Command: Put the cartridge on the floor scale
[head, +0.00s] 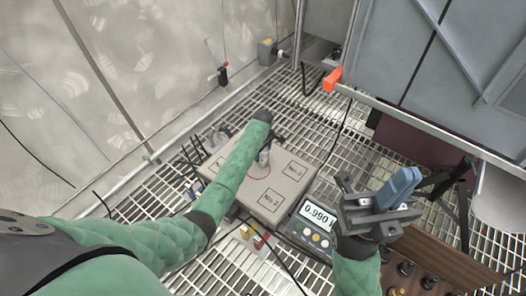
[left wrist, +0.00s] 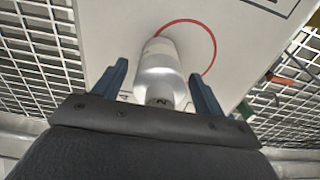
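The cartridge, a pale metallic cylinder with a narrower neck (left wrist: 160,72), is on the floor scale at the red circle. It also shows in the head view (head: 264,158), partly hidden by my left arm. The floor scale has a flat grey platform (head: 270,196), and its display (head: 318,216) seems to read 0.990. My left gripper (left wrist: 158,69) is open, with one finger on each side of the cartridge and visible gaps to both. My right gripper (head: 378,200) is raised at the right, with a blue part; its opening is unclear.
A white grating floor (head: 335,135) surrounds the scale. Cables run across it. A brown box with dark knobs (head: 430,265) stands at the lower right. A large grey cabinet (head: 430,50) fills the upper right, and a pale wall (head: 130,80) stands at the left.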

